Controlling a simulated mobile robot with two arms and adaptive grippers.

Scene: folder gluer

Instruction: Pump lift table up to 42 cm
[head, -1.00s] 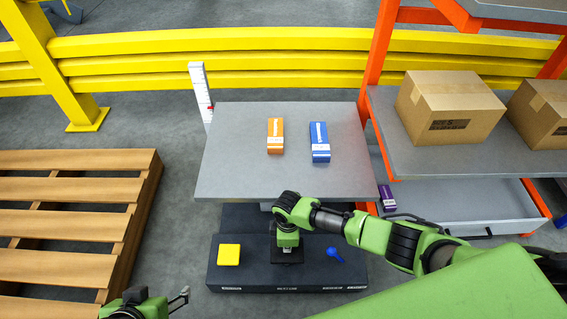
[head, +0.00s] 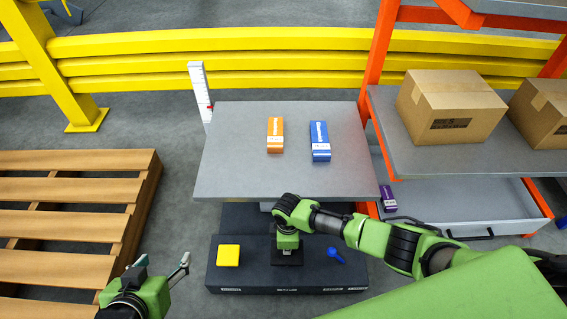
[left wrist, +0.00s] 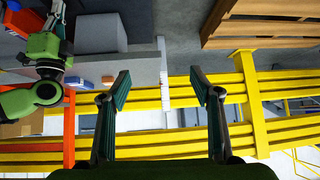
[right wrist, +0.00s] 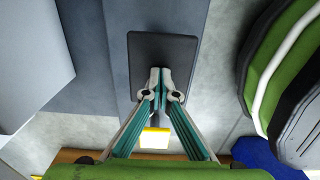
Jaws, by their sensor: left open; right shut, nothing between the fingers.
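The lift table has a flat grey top (head: 235,180) above a dark base (head: 260,284). On the base are a yellow pad (head: 228,255), a black pedal plate (head: 290,259) and a blue lever (head: 335,255). A white upright scale (head: 198,85) with a red mark stands at the table's far left corner; its reading is too small to tell. My right gripper (right wrist: 160,75) is shut and empty, pointing down at the black plate (right wrist: 150,42); I cannot tell if it touches. My left gripper (head: 162,262) is open and empty, left of the base.
An orange box (head: 275,135) and a blue box (head: 320,142) stand on the table top. A wooden pallet (head: 60,222) lies at left. An orange-framed shelf with cartons (head: 450,105) and an open drawer (head: 470,205) are at right. A yellow barrier (head: 220,45) runs behind.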

